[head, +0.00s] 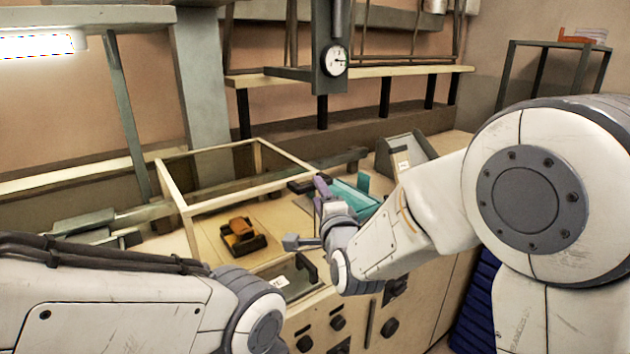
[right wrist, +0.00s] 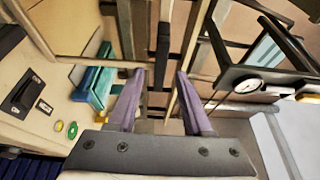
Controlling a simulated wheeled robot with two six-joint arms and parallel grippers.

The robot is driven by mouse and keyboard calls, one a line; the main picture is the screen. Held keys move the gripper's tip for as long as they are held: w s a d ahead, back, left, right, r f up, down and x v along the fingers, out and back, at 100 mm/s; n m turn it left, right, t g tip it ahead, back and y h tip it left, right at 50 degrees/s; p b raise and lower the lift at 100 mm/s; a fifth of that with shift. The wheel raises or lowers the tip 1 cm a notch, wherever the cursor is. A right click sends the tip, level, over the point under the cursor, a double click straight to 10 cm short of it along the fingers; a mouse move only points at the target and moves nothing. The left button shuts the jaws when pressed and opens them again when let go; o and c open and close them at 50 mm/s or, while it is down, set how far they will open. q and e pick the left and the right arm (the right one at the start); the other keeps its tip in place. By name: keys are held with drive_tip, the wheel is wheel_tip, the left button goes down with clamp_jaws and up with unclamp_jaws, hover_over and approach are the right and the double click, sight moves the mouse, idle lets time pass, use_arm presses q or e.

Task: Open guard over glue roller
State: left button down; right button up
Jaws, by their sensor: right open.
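The guard (head: 188,232), a cream-edged frame with see-through sides, stands around an orange and dark roller unit (head: 240,236) on the bench. Its top edges look level. A dark bar-like piece (head: 303,184), possibly its handle, sits by the guard's right corner. My right gripper (head: 321,190) is beside this corner, its purple fingers apart. In the right wrist view my right gripper (right wrist: 155,78) is open and empty, with a dark bar (right wrist: 163,45) beyond the gap between its fingertips. I cannot tell whether anything touches. My left arm shows at lower left; its gripper does not.
A teal tray (head: 351,196) lies just right of my right gripper, with a sloped grey stand (head: 405,153) behind it. A gauge (head: 336,60) hangs above the bench. Dark knobs (head: 338,323) line the bench front. A dark-framed panel with a handle (head: 308,268) lies near the front edge.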

drive_tip(key=shift+p+x, duration=0.6)
drive_tip(key=shift+x, duration=1.65)
clamp_jaws()
